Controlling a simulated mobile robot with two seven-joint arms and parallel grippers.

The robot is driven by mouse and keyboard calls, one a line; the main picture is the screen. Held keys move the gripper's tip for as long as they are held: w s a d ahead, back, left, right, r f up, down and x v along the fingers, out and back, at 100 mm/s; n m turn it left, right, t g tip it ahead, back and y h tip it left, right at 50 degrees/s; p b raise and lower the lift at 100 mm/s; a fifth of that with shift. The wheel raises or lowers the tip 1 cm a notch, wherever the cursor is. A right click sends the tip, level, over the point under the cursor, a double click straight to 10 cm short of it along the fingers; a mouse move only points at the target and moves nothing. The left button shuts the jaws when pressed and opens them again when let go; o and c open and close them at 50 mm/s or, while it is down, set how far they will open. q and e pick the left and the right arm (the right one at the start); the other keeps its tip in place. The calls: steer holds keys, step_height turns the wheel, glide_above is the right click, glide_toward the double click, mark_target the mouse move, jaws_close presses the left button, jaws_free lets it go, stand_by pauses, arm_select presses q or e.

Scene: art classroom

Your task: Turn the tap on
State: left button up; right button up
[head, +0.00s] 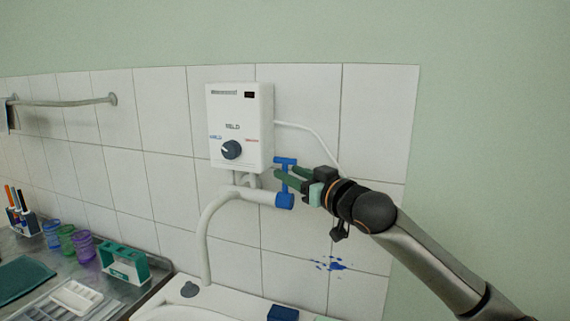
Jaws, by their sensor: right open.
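The tap has a blue T-shaped handle (285,200) at the end of a white pipe, below a white wall-mounted water heater (240,125) with a dark knob. A white curved spout (207,235) runs down from the pipe towards the sink. My right gripper (287,176) reaches in from the right, its green fingers at the blue handle's stem and open. The fingers partly overlap the handle, and I cannot tell whether they touch it. No water shows at the spout, whose lower end is hard to make out. My left gripper is not in view.
The white sink (185,312) is at the bottom, with a dark blue block (283,313) on its edge. On the counter at left are coloured cups (66,238), a green holder (124,262), a white palette (78,298) and a pen holder (22,220). A towel rail (65,103) is on the wall.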

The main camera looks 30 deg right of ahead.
steer(key=shift+w+a, duration=0.15)
steer(key=shift+w, duration=0.55)
steer(key=shift+w+a, duration=0.1)
steer(key=shift+w, duration=0.6)
jaws_close()
stand_by(0.5)
